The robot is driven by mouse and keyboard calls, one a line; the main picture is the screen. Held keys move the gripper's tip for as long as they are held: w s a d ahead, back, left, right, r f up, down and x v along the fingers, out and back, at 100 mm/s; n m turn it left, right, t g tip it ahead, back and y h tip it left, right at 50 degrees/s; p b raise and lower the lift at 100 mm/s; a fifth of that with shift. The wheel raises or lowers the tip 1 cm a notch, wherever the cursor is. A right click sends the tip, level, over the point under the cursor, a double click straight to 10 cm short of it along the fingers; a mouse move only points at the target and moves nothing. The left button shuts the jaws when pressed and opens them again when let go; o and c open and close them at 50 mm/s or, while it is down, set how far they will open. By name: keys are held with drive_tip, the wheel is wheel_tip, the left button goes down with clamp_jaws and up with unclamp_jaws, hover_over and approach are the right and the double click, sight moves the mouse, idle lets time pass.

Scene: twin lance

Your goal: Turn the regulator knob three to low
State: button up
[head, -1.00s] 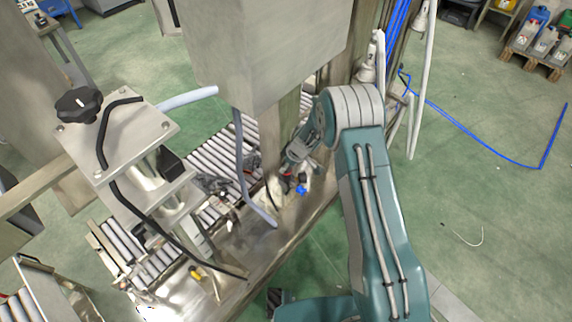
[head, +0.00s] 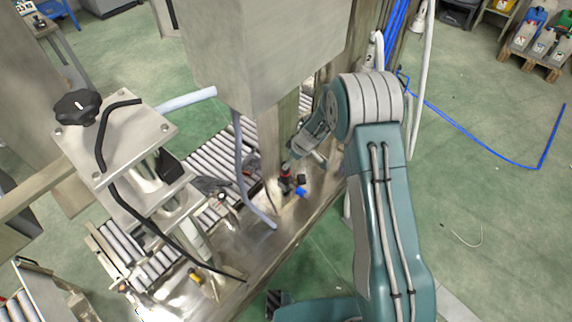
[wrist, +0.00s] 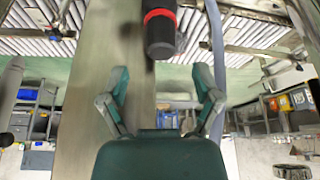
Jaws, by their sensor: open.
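A black cylindrical knob with a red ring (wrist: 160,28) shows at the top of the wrist view. In the head view a small red and black part (head: 286,174), which looks like the same knob, stands upright on the metal machine bed. No number or low mark is readable. My gripper (wrist: 158,82) is open and empty in the wrist view. Its two green fingers are spread, with the knob beyond the tips and apart from them. In the head view my wrist is just above and right of the red and black part; the fingers are hard to make out.
A blue fitting (head: 301,191) sits beside the red and black part. A grey hose (head: 240,165) hangs to its left. Roller conveyors (head: 215,165) lie left. A black star knob (head: 77,105) tops a plate further left.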

drive_tip(key=v, duration=0.6)
drive_tip(key=shift+r, duration=0.25)
drive_tip(key=shift+d, duration=0.1)
drive_tip(key=a+f+m, duration=0.1)
drive_tip(key=f, duration=0.2)
drive_tip(key=w+a+f+m, duration=0.1)
drive_tip(key=f, duration=0.3)
drive_tip(key=w+a+f+m, duration=0.1)
drive_tip(key=a+f, duration=0.1)
drive_tip(key=f, duration=0.2)
drive_tip(key=shift+m+t, duration=0.3)
drive_tip(key=shift+t, duration=0.1)
drive_tip(key=shift+r, duration=0.1)
